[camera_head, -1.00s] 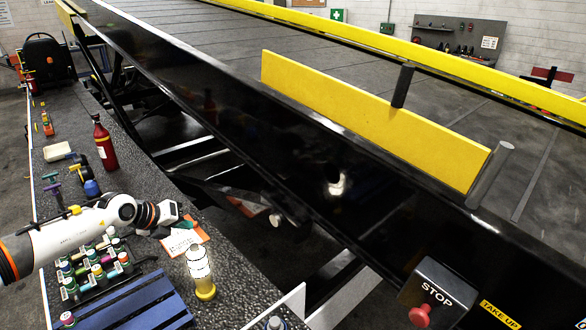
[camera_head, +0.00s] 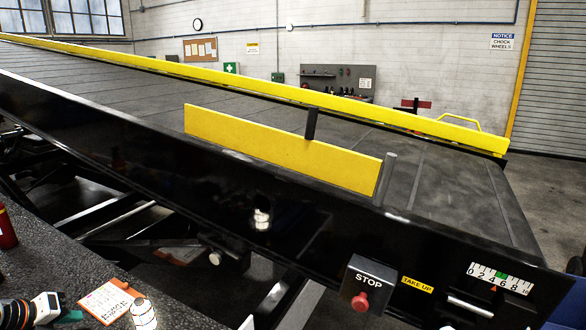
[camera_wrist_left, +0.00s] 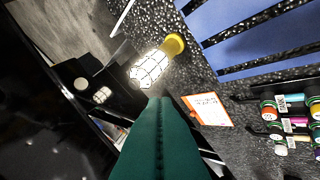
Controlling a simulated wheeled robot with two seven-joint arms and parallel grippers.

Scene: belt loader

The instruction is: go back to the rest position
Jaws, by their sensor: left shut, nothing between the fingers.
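My left gripper (camera_head: 70,316) shows at the lower left edge of the head view, low over the bench beside the orange-edged card. In the left wrist view its green fingers (camera_wrist_left: 160,112) are pressed together with nothing between them. The tips appear between the caged work lamp (camera_wrist_left: 152,62) and the orange-edged card (camera_wrist_left: 208,109), apart from the lamp as far as I can tell. Most of the left arm is cut off in the head view. My right gripper is not in view.
The black belt loader (camera_head: 120,150) with yellow guards (camera_head: 280,150) fills the middle. A red STOP button (camera_head: 360,301) is on its side. The bench holds a red bottle (camera_head: 6,230), the lamp (camera_head: 143,313), a blue slatted tray (camera_wrist_left: 250,35) and several small bottles (camera_wrist_left: 290,125).

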